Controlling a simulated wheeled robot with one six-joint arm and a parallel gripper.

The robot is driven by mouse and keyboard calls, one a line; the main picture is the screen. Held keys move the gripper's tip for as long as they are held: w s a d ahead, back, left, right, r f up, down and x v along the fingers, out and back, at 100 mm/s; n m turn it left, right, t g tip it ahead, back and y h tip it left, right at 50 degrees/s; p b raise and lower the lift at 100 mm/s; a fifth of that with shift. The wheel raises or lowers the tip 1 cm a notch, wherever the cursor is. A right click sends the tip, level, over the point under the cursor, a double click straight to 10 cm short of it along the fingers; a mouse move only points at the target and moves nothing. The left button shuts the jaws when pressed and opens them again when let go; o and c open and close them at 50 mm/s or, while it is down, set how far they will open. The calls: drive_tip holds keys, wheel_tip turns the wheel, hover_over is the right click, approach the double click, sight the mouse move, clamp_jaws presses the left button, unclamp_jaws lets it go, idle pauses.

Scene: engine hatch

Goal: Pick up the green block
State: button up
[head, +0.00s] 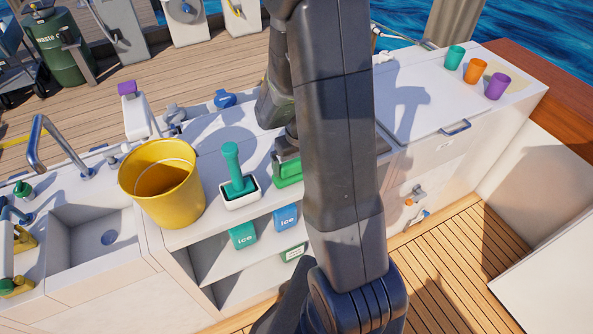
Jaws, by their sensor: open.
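A bright green block (287,173) lies on the white counter, just left of my arm's dark column. My gripper (286,157) is right at the block's top, with the grey jaws pointing down over it. My arm hides the block's right side and part of the gripper. The jaws are open; I cannot tell whether they touch the block or stand around it.
A teal-handled tool (236,168) stands in a white holder left of the block, beside a yellow bucket (163,184). Teal and blue ice packs (243,236) are on the shelf below. Three cups (475,71) stand at the far right.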

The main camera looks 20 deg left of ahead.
drive_tip(key=shift+f, duration=0.2)
drive_tip(key=c, duration=0.7)
drive_tip(key=shift+c, duration=0.2)
drive_tip(key=shift+r, duration=0.15)
wheel_tip(320, 180, up, 10)
drive_tip(key=shift+f, duration=0.1)
drive_tip(key=o, duration=0.3)
drive_tip(key=shift+c, duration=0.4)
